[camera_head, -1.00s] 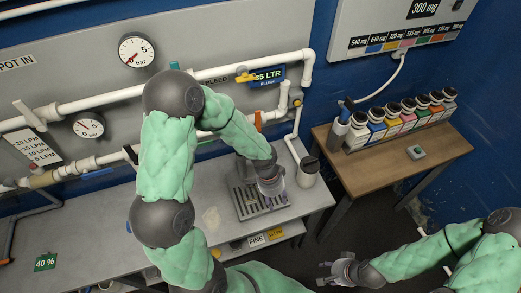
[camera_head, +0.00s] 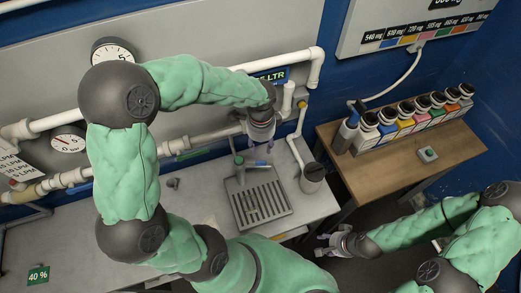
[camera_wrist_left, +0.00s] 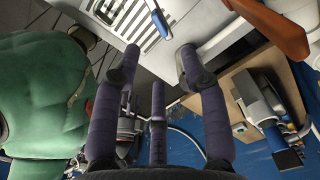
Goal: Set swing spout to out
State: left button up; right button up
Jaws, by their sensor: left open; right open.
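A slim upright pipe with a teal-green top (camera_head: 239,160) stands at the back of the drip tray (camera_head: 278,208) in the head view. I cannot tell for certain whether it is the swing spout. In the left wrist view, a blue piece (camera_wrist_left: 160,22) shows over the slotted tray, just beyond my fingertips. My left gripper (camera_head: 261,150) is open and empty, above and to the right of the teal-green top. Its spread fingers also show in the left wrist view. My right gripper (camera_head: 328,247) is open and empty, low over the floor, right of the bench.
White pipes (camera_head: 298,62) run along the wall panel behind the left arm. A wooden table (camera_head: 385,170) holds several coloured-label bottles. An orange-brown part (camera_wrist_left: 272,25) is close to the left fingers.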

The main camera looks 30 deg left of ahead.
aim_at(261, 163)
pick_arm(q)
notch_tip(261, 163, down, 11)
jog(key=shift+s+r+b, duration=0.15)
jog(key=shift+r+b, duration=0.05)
jog(key=shift+b, duration=0.3)
jog(key=shift+d, duration=0.1)
grip_shut()
